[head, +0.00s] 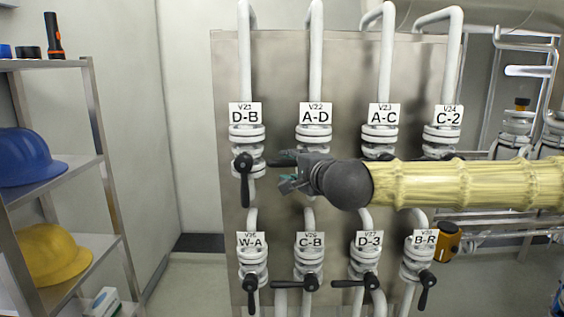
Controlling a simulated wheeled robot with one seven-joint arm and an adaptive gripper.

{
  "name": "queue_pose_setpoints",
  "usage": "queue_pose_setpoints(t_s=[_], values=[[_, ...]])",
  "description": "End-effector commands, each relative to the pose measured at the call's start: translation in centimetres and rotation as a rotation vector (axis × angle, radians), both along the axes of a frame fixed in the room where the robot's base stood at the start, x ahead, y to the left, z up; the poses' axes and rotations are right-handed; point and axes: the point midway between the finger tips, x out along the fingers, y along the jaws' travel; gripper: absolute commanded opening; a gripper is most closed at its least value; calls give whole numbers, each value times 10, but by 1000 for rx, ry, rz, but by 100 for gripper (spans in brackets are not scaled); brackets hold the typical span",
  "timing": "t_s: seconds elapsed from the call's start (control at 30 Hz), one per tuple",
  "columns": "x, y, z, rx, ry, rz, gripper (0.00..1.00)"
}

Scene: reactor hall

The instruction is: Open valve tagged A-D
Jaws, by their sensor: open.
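The tag A-D (315,114) is in the upper row, second from the left. Its white flanged valve (314,137) sits just below on a vertical pipe. A black lever (281,158) sticks out to the left below this valve, roughly level; its pivot is hidden behind my gripper. My gripper (288,178) is open, at the end of my yellow-sleeved arm reaching in from the right. It overlaps the lever's lower right side in the picture; I cannot tell whether they touch.
Neighbouring valve D-B (245,139) has its lever hanging down on the left. Valve A-C (380,137) is to the right, its lever mostly hidden by my arm. Valve C-B (309,267) is below. A shelf with helmets (102,160) stands at left.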

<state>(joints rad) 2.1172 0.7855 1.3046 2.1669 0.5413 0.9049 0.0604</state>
Motion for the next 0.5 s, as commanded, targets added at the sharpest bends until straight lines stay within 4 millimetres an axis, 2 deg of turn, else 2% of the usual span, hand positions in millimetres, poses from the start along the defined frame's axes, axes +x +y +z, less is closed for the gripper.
queue_pose_setpoints(t_s=[0.23, 0.5], values=[[31, 13, -6, -1, 2, -1, 42], [51, 22, -10, 0, 0, 0, 42]])
